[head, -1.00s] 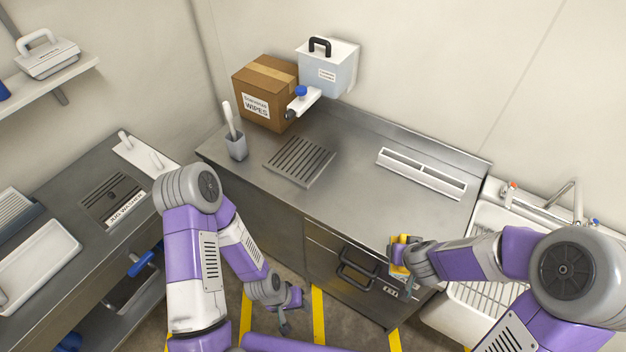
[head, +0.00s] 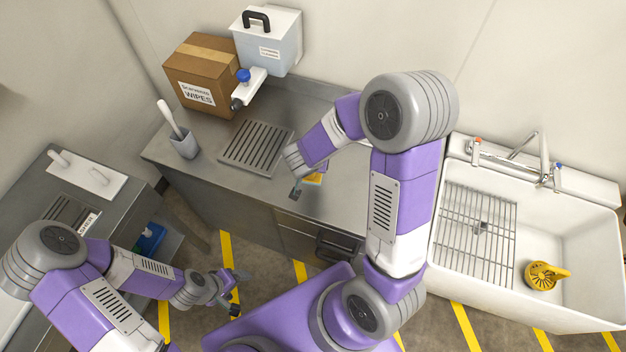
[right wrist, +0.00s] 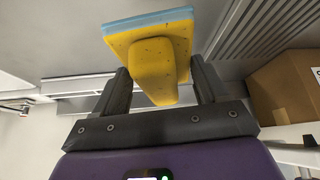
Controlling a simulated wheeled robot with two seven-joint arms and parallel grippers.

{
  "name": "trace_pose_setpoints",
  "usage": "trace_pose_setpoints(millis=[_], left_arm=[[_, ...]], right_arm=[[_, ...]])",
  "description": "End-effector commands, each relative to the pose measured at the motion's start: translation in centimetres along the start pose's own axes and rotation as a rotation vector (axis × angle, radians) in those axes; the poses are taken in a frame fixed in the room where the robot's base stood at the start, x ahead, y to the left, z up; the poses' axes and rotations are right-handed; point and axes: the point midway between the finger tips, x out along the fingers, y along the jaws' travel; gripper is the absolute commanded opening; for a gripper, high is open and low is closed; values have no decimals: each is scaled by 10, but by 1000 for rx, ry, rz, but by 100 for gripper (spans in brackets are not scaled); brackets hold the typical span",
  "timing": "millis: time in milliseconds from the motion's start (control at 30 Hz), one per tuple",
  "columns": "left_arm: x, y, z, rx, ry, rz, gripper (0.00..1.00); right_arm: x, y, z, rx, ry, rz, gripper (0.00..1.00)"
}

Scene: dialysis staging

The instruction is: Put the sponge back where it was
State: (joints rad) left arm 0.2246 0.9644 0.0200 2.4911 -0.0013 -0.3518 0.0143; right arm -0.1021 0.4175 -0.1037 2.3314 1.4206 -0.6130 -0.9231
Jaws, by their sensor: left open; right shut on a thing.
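The sponge is yellow with a pale blue layer (right wrist: 150,45). It also shows in the head view as a small yellow and blue patch (head: 315,179), partly hidden by my right arm. My right gripper (right wrist: 160,88) is shut on it, with a finger on each side of its yellow block. In the head view the right gripper (head: 303,186) is over the steel counter (head: 335,203), left of the middle of the picture. I cannot tell whether the sponge touches the counter. My left gripper (head: 238,292) is open and empty, low above the floor.
A sink (head: 590,250) at right holds a wire rack (head: 475,233) and a yellow object (head: 545,275).

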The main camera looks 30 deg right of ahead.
Motion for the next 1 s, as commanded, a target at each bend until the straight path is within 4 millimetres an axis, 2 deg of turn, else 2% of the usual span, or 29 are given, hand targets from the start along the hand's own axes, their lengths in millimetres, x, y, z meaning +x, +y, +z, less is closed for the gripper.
trace_pose_setpoints(millis=[167,500,733,900,1000], left_arm=[[-2,1,0,0,0,0,78],[31,-12,-2,-1,0,0,78],[38,-14,-2,-1,1,0,78],[52,-20,-3,0,1,0,78],[55,-21,-3,0,1,0,78]], right_arm=[[0,10,-6,134,-11,84,45],[48,13,23,155,-16,100,45],[61,12,30,154,-15,97,45],[82,13,43,152,-16,98,45],[87,13,46,155,-15,97,45]])
